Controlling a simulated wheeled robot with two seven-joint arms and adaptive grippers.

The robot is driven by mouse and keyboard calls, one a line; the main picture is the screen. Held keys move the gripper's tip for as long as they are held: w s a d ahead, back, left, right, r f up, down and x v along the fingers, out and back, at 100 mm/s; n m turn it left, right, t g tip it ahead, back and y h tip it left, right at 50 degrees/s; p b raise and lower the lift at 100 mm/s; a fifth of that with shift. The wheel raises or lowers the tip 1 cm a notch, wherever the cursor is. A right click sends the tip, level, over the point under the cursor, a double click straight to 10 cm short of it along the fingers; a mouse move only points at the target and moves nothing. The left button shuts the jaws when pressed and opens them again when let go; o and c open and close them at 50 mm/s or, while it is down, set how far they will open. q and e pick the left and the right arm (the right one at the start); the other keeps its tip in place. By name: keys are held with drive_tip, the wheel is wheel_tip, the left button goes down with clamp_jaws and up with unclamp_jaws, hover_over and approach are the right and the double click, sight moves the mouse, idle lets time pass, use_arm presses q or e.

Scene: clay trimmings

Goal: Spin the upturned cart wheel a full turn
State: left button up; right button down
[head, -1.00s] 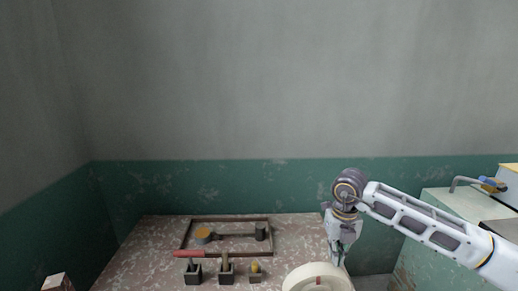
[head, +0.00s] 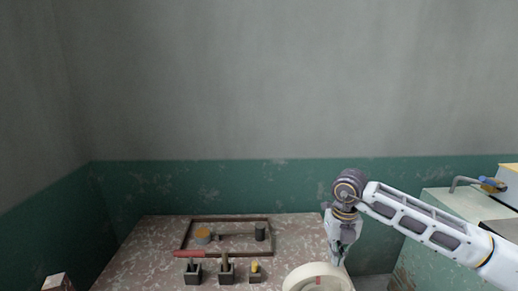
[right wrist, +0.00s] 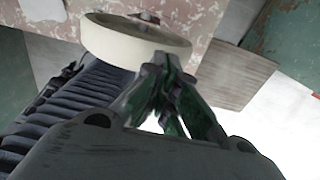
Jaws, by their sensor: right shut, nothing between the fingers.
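The cart wheel is a thick cream disc (head: 303,272) lying flat at the front right of the table, cut off by the bottom edge in the head view. A small reddish mark shows on its top. My right gripper (head: 341,259) points down at the wheel's far right rim. In the right wrist view the wheel (right wrist: 120,39) lies just beyond the fingertips (right wrist: 161,64). The fingers are together with nothing between them. They look very close to the rim; I cannot tell whether they touch it. My left gripper is not in view.
A speckled table (head: 140,255) bears a dark-framed tray (head: 226,219) with an orange-topped round piece (head: 203,236) and a dark cylinder (head: 260,232). Several small dark blocks (head: 227,276) stand before it. A pale green cabinet (head: 440,200) with a tap stands right.

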sight(312, 268)
drive_tip(key=shift+s+a+b, duration=0.1)
drive_tip(key=shift+a+b, duration=0.2)
drive_tip(key=shift+a, duration=2.95)
drive_tip(key=shift+f+b, duration=1.15)
drive_tip(key=shift+f, duration=0.3)
